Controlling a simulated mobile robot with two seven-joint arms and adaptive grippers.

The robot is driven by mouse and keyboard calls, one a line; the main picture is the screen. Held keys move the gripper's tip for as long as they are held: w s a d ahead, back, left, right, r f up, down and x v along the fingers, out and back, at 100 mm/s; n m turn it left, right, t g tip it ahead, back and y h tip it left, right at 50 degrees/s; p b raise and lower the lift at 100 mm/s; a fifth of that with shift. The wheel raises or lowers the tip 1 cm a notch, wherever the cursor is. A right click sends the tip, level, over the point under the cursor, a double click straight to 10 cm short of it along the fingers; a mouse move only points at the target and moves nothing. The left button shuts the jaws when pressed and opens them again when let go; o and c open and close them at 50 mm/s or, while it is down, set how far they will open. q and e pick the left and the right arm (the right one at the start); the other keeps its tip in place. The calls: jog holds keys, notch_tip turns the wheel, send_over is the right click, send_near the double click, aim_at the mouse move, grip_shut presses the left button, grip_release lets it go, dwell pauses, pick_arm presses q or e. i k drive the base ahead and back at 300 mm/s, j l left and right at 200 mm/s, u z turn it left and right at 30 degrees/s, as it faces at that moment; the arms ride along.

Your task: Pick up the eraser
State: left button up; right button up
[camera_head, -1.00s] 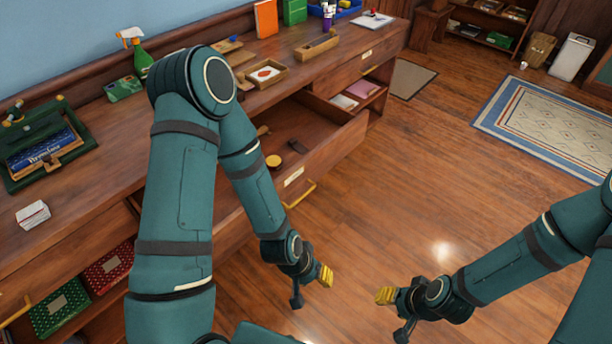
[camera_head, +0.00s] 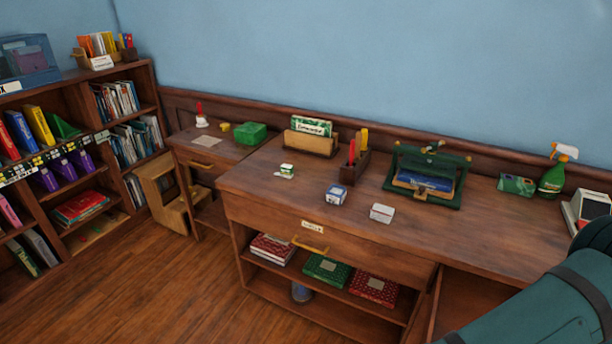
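I cannot pick out the eraser with certainty. Several small objects lie on the long wooden desk (camera_head: 270,205): a white block (camera_head: 382,213), a blue-and-white box (camera_head: 336,194), and a small white-and-green item (camera_head: 286,170) resting on what looks like paper. They are too small to tell whether one is the eraser. Neither of my grippers is in view. Only a teal part of my own arm shows at the lower right, covering that end of the desk.
The desk also holds a green case (camera_head: 430,178), a pen holder (camera_head: 354,162), a card box (camera_head: 310,138) and a spray bottle (camera_head: 553,178). A small side desk (camera_head: 185,147) and bookcase (camera_head: 75,75) stand left. The floor (camera_head: 170,285) in front is clear.

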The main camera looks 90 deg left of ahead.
aim_at(287, 171)
jog(key=u, duration=3.1)
jog(key=i+j+z, duration=0.1)
jog(key=z, duration=0.25)
jog(key=i+j+z, duration=0.15)
jog(key=z, duration=0.2)
jog(key=i+j+z, duration=0.1)
jog(key=j+z, duration=0.2)
jog(key=i+j+z, duration=0.1)
jog(key=j, duration=0.2)
jog(key=i+j+z, duration=0.1)
jog(key=j, duration=0.2)
jog(key=i+j+z, duration=0.15)
jog(key=j, duration=0.15)
